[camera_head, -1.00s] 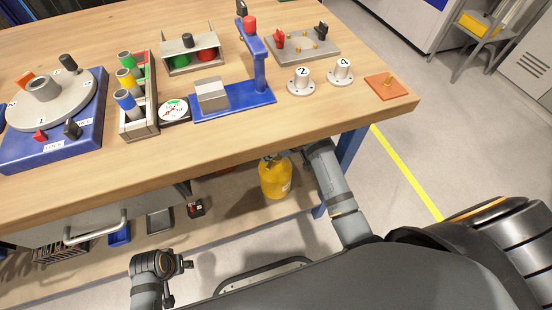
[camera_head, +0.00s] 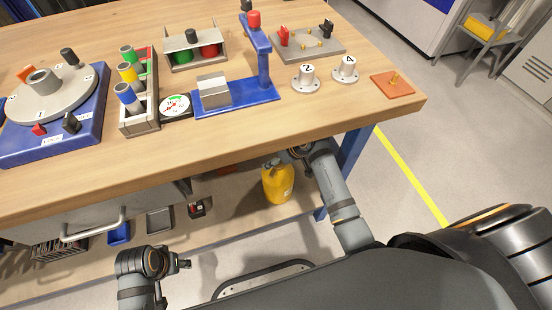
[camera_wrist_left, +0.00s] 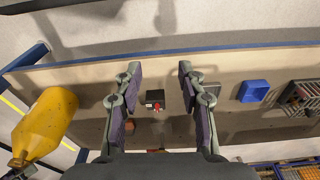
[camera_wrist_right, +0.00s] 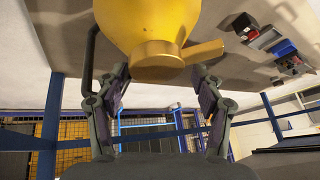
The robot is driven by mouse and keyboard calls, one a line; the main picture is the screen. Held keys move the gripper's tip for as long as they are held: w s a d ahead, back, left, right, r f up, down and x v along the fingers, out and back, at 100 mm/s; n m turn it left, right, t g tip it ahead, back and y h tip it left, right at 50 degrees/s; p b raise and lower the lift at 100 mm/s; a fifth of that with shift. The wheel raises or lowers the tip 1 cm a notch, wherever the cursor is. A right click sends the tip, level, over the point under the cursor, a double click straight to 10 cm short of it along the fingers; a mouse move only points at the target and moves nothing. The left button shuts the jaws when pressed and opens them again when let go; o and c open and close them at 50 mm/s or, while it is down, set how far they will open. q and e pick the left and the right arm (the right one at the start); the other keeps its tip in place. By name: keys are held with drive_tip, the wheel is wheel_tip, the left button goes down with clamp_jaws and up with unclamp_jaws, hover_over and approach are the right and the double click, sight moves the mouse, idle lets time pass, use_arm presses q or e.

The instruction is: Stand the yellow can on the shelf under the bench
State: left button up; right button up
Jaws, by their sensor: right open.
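The yellow can (camera_head: 278,184) shows under the front edge of the bench (camera_head: 240,150), above the shelf (camera_head: 240,205). In the head view it looks about upright; whether its base touches the shelf I cannot tell. It also shows at the left of the left wrist view (camera_wrist_left: 45,125). In the right wrist view the can (camera_wrist_right: 150,18) fills the top, its cap and spout towards me. My right gripper (camera_wrist_right: 160,75) is open, its fingers either side of the cap, with no clear grip. My left gripper (camera_wrist_left: 158,72) is open and empty, left of the can in the head view.
A small red-and-black item (camera_head: 197,208), a grey tray (camera_head: 160,220) and a blue bin (camera_head: 119,233) are on the shelf left of the can. A blue bench leg (camera_head: 350,155) stands right of my right arm. Bare shelf lies between the can and the small item.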

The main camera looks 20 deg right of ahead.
drive_tip(key=shift+d+r, duration=0.1)
drive_tip(key=shift+r, duration=0.15)
drive_tip(key=p+v, duration=0.1)
drive_tip(key=v, duration=0.1)
drive_tip(key=shift+d+r, duration=0.15)
drive_tip(key=shift+r, duration=0.25)
use_arm(q)
wheel_tip(320, 180, down, 11)
drive_tip(key=a+p, duration=0.2)
drive_tip(key=shift+s+a+y+p, duration=0.2)
drive_tip(key=shift+a+y+p, duration=0.1)
use_arm(e)
drive_tip(key=s+d, duration=0.8)
drive_tip(key=s, duration=0.1)
drive_tip(key=shift+f, duration=0.15)
use_arm(q)
drive_tip(key=shift+f, duration=0.1)
use_arm(e)
drive_tip(key=s+d+f+m+g+h, duration=0.1)
drive_tip(key=s+f+m+g+h, duration=0.2)
drive_tip(key=s+f, duration=1.1)
wheel_tip(320, 180, down, 4)
drive_tip(key=shift+s+r+m+h, duration=0.1)
drive_tip(key=shift+s+m+h, duration=0.25)
drive_tip(key=shift+m+h, duration=0.55)
